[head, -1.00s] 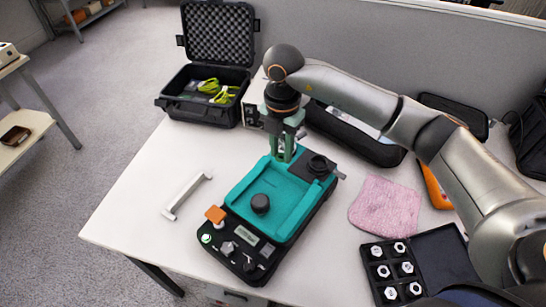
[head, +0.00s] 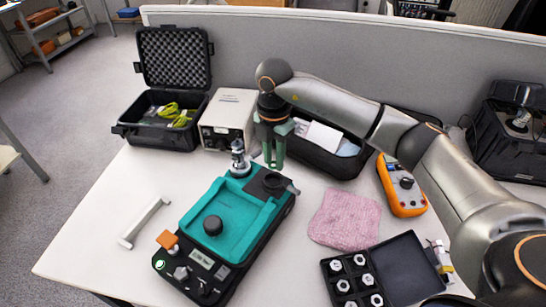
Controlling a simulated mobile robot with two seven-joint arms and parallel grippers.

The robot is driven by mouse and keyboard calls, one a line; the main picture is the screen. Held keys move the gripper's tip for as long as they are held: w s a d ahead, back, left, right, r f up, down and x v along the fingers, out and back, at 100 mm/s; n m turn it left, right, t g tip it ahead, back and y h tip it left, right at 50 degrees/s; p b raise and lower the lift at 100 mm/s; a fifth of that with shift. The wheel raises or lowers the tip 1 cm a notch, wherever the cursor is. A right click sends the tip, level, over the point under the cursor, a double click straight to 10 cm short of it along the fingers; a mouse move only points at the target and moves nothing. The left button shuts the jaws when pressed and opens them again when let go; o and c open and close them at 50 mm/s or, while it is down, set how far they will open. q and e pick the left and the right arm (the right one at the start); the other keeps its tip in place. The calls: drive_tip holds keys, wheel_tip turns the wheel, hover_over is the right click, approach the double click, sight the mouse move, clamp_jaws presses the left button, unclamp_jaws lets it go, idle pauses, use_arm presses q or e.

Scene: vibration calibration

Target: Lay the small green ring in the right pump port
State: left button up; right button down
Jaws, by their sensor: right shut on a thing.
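My right gripper (head: 273,163) points straight down with its green fingers close together, just behind the black block of the teal-topped device. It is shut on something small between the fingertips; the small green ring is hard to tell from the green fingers. The teal device (head: 228,238) carries a silver upright fitting (head: 238,162) at its back left. At its back right is a black block with a dark round opening (head: 273,181) and a short side spout. I cannot tell for sure which is the right pump port. My left gripper is not in view.
A beige box (head: 228,118) and an open black case (head: 160,118) stand behind. A pink cloth (head: 345,220), an orange meter (head: 402,186) and a black tray of hex pieces (head: 350,278) lie right. A white handle (head: 145,222) lies left on clear table.

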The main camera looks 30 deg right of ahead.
sight(274, 164)
drive_tip(key=shift+f+b, duration=0.35)
drive_tip(key=shift+f, duration=0.25)
drive_tip(key=shift+f+b, duration=0.4)
drive_tip(key=shift+f, duration=0.1)
drive_tip(key=shift+f+b, duration=0.6)
drive_tip(key=shift+f, duration=0.15)
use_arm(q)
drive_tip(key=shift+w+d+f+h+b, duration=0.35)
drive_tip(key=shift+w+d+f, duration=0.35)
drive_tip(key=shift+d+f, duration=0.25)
use_arm(e)
drive_tip(key=shift+f, duration=0.45)
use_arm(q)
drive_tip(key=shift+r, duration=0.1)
use_arm(e)
drive_tip(key=c, duration=1)
unclamp_jaws()
drive_tip(key=o, duration=0.5)
drive_tip(key=shift+c, duration=0.2)
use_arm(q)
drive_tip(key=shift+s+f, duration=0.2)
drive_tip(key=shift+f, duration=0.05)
